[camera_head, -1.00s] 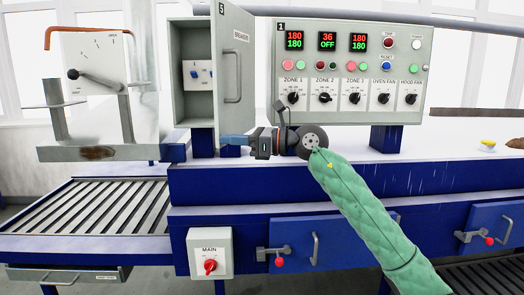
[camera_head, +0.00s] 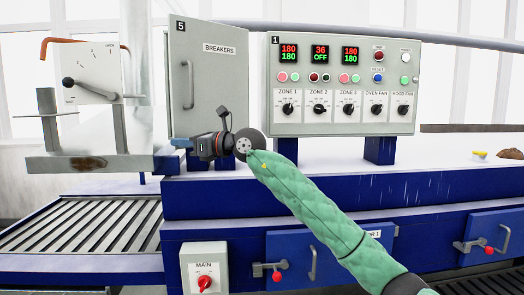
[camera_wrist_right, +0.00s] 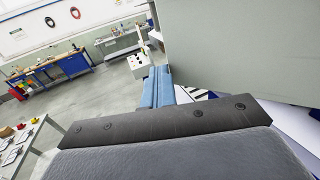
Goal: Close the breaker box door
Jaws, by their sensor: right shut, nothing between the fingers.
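The breaker box door (camera_head: 215,85) is a grey panel marked BREAKERS, with a bar handle (camera_head: 189,85) near its left edge. In the head view it faces me and covers the inside of the box; I cannot tell whether it is flush or slightly ajar. My right gripper (camera_head: 181,144) is at the door's lower left corner, blue fingers pointing left, shut and empty. In the right wrist view the shut fingers (camera_wrist_right: 158,88) are beside a large grey surface, likely the door (camera_wrist_right: 240,50). Contact is unclear. My left gripper is out of view.
The control panel (camera_head: 343,118) stands just right of the door, with knobs and displays. A grey metal fixture with a lever (camera_head: 97,85) stands to the left. Below are a roller conveyor (camera_head: 85,225) and the MAIN switch box (camera_head: 204,262).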

